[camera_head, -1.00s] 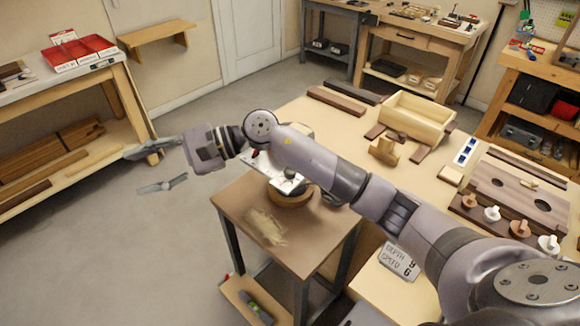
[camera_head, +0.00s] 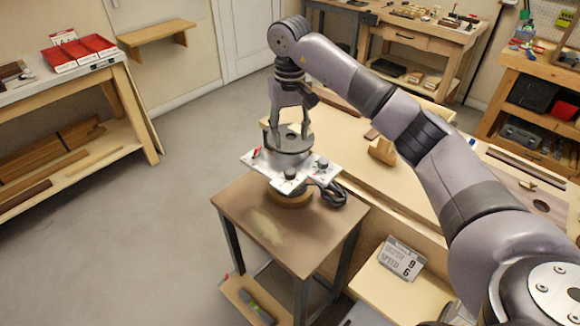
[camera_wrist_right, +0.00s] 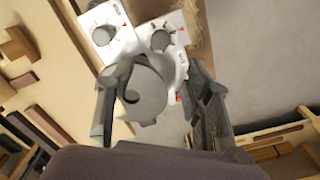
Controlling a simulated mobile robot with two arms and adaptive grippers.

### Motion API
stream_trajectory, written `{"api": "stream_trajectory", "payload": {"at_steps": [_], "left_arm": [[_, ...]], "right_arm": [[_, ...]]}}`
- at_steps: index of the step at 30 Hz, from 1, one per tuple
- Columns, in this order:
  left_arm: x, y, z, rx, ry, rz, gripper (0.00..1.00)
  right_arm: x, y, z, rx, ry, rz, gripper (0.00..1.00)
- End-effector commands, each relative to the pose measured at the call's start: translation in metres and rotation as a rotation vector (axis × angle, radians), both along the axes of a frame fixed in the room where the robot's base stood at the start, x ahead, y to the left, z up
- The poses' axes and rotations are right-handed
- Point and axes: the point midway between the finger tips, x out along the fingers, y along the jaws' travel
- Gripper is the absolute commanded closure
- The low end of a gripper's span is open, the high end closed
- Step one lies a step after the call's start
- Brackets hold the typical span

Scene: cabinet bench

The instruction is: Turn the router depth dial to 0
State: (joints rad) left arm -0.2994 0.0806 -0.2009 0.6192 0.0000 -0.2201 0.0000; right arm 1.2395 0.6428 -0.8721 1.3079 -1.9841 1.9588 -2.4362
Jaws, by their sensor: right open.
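The router (camera_head: 290,150) stands on a small side table (camera_head: 240,215), with a grey round body on a white plate. Two dark dials show on the plate, a front one (camera_head: 290,173) and a right one (camera_head: 322,163). In the right wrist view two grey dials, left (camera_wrist_right: 103,34) and right (camera_wrist_right: 160,40), have tick marks and red pointers. I cannot tell which sets depth, nor read their settings. My right gripper (camera_head: 289,131) points down over the router body, open. In the wrist view its fingers (camera_wrist_right: 152,82) stand either side of the body (camera_wrist_right: 146,95). My left gripper is out of view.
A card (camera_head: 401,258) on the lower wooden surface shows 9 above SPEED 6. A dark coiled cable (camera_head: 333,193) lies at the router's right. The workbench (camera_head: 350,150) is right behind the side table. Floor at left is clear.

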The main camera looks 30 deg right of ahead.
Motion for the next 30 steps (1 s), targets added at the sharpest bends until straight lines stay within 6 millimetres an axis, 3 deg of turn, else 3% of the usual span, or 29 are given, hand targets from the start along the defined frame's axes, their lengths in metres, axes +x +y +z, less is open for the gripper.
{"api": "stream_trajectory", "payload": {"at_steps": [9, 15, 21, 30], "left_arm": [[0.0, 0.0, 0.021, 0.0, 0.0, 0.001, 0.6], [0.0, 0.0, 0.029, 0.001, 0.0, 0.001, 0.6], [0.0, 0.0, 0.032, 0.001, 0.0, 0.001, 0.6], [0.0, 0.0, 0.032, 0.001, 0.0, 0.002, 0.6]], "right_arm": [[-0.002, 0.0, -0.068, 0.003, 0.004, -0.001, 0.54], [-0.001, 0.001, -0.102, 0.005, 0.002, -0.001, 0.54], [0.0, 0.001, -0.118, 0.004, -0.002, 0.0, 0.54], [0.0, 0.001, -0.121, 0.003, -0.003, 0.0, 0.54]]}}
